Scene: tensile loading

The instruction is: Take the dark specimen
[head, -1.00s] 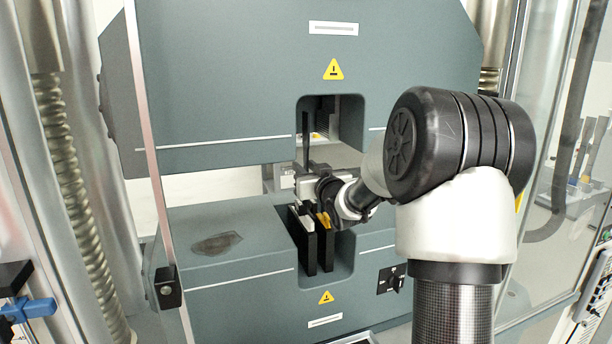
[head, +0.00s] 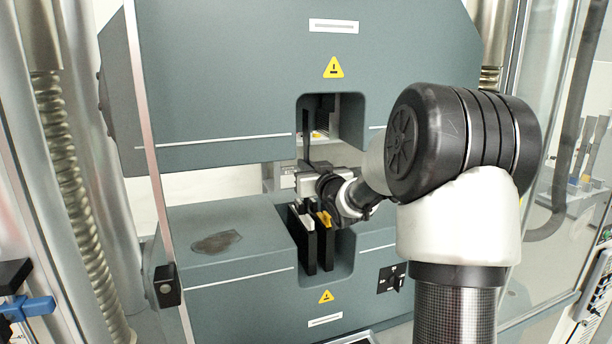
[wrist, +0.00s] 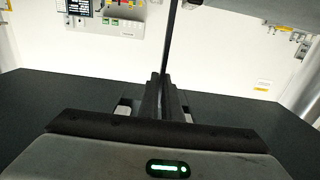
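The dark specimen (head: 306,135) is a thin dark strip standing nearly upright in the recess of the testing machine. In the wrist view the dark specimen (wrist: 170,40) rises from between the two dark fingers of my gripper (wrist: 163,82). The fingers are close together with the strip between them, so my gripper looks shut on it. In the head view my gripper (head: 303,180) is in the gap between the machine's upper and lower bodies. The strip's lower end is hidden by the gripper.
The upper body (head: 230,80) and lower body (head: 210,275) of the machine surround the gripper closely. Black upright slabs (head: 309,250) with white and yellow parts stand just below it. A dark patch (head: 216,242) marks the lower body.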

